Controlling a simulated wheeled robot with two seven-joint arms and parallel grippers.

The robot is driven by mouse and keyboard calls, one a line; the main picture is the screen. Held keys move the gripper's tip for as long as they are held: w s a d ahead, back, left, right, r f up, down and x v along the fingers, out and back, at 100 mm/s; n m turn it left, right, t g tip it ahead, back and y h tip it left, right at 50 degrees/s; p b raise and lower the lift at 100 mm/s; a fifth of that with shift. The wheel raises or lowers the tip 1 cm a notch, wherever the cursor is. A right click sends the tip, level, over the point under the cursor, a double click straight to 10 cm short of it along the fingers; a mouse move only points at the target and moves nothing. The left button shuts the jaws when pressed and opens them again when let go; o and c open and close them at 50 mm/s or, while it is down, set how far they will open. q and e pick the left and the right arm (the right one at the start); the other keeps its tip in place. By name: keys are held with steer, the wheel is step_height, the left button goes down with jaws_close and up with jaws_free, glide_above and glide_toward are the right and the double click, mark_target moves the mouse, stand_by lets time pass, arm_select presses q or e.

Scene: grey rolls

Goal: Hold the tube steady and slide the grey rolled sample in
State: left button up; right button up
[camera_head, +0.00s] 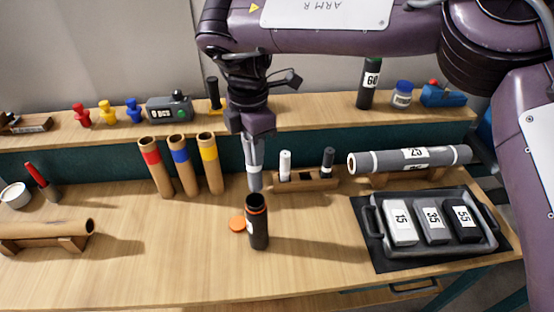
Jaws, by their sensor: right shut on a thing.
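My right gripper (254,126) points down at the middle of the bench, shut on the grey rolled sample (254,165). The roll hangs nearly upright, with a pale band low on it. Its lower end shows just above the mouth of a black tube (258,228) in the picture. I cannot tell whether it is exactly over the mouth. The tube stands upright and open on the bench, with an orange ring at its rim. Nothing is seen gripping the tube. An orange cap (237,223) lies beside it on the left. My left gripper is not in view.
Several cardboard tubes (184,168) stand left of the roll. A marker holder (306,181) is close on its right. A grey tube (418,159) lies on a cradle at right, behind a tray (372,222) of numbered blocks. The bench front is mostly clear.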

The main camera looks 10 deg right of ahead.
steer(key=shift+a+f, duration=0.2)
steer(key=shift+f, duration=1.55)
steer(key=shift+w+r, duration=0.1)
steer(key=shift+r, duration=2.3)
